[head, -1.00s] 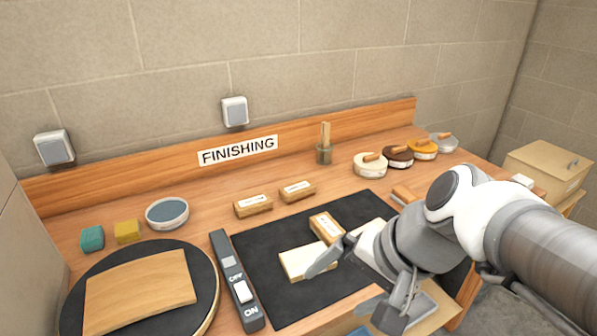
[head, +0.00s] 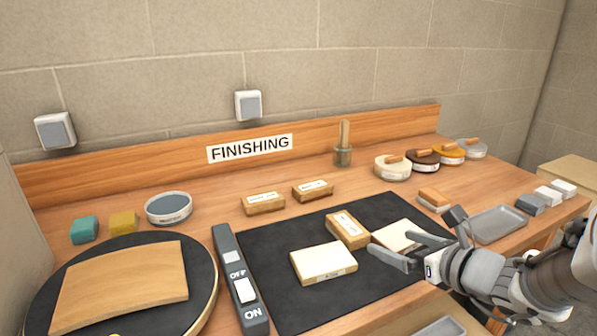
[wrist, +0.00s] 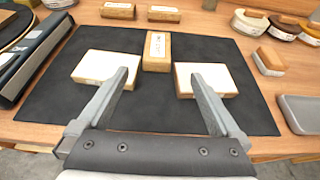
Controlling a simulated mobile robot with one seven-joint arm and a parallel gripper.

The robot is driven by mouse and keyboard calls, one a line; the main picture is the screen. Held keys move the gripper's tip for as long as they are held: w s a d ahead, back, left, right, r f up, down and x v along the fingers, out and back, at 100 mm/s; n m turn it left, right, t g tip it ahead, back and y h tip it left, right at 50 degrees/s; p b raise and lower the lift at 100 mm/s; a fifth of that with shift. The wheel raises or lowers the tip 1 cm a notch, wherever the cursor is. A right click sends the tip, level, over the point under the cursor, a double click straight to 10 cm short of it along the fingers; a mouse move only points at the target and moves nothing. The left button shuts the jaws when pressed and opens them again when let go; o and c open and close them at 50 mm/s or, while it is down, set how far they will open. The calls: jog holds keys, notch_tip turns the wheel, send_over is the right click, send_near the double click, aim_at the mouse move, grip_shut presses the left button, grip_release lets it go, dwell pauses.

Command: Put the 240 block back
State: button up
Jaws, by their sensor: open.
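A wooden block with a white label (head: 347,229) lies on the black mat (head: 290,238); its print is too small to read. In the wrist view this block (wrist: 157,50) lies ahead of my gripper, between and beyond the fingertips. Two similar labelled blocks, a left one (head: 263,204) and a right one (head: 313,190), stand on the bench behind the mat. I cannot tell which block is the 240. My gripper (head: 392,243) is open and empty at the mat's right side. Its fingers (wrist: 160,78) partly cover two pale-topped pieces.
The pale-topped pieces, left (head: 323,264) and right (head: 400,236), lie on the mat near the block. A switch strip (head: 240,278) and a round turntable (head: 205,318) are left. A grey tray (head: 497,224) and wooden-handled block (head: 433,200) are right. The mat's front is clear.

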aim_at(353, 230)
jog(key=b+x, duration=0.3)
jog(key=x, duration=0.8)
jog(key=shift+a+f, duration=0.15)
jog(key=shift+a, duration=0.05)
jog(key=b+x, duration=0.1)
jog(key=x, duration=0.3)
jog(key=shift+a+f, duration=0.2)
jog(key=shift+w+a+f+b, duration=0.2)
jog(key=shift+w+b, duration=0.1)
jog(key=shift+w, duration=0.25)
jog(key=shift+r, duration=0.15)
jog(key=c, duration=1.4)
